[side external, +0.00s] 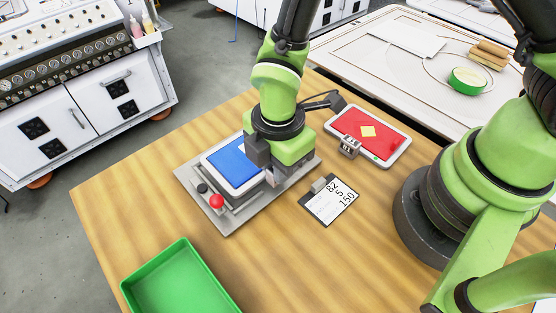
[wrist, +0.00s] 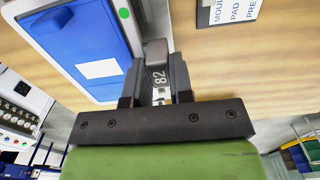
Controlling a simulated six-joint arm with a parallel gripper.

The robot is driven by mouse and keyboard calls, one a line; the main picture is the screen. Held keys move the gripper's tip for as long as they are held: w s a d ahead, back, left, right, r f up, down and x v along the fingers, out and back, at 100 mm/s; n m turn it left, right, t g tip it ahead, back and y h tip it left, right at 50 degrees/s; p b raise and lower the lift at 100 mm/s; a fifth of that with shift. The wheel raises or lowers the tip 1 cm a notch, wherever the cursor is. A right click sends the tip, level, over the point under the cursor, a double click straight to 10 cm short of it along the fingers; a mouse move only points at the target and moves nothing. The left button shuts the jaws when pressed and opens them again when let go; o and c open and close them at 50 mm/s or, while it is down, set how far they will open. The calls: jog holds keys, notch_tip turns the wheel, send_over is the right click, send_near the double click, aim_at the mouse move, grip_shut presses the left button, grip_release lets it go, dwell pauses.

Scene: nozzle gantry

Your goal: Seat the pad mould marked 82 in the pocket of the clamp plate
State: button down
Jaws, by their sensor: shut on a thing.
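The pad mould marked 82 (side external: 232,161) has a blue face and a pale rim. In the wrist view the blue mould (wrist: 75,45) shows a white rectangle, and its end tab reads 82. My gripper (side external: 274,177) is shut on that tab; the jaws (wrist: 158,88) flank it in the wrist view. The grey clamp plate (side external: 226,224) lies on the table under the mould. The mould looks raised over the plate, but I cannot tell whether its underside touches. The pocket is hidden beneath it.
A red knob (side external: 217,201) stands at the plate's front. A red mould with a yellow diamond (side external: 371,132) lies to the right. A clipboard card reading 82, 5, 150 (side external: 330,203) lies before it. A green tray (side external: 182,282) sits at the front left.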

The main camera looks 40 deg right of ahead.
jog(key=shift+f, duration=0.9)
jog(key=c, duration=0.9)
grip_release()
jog(key=shift+r, duration=3.5)
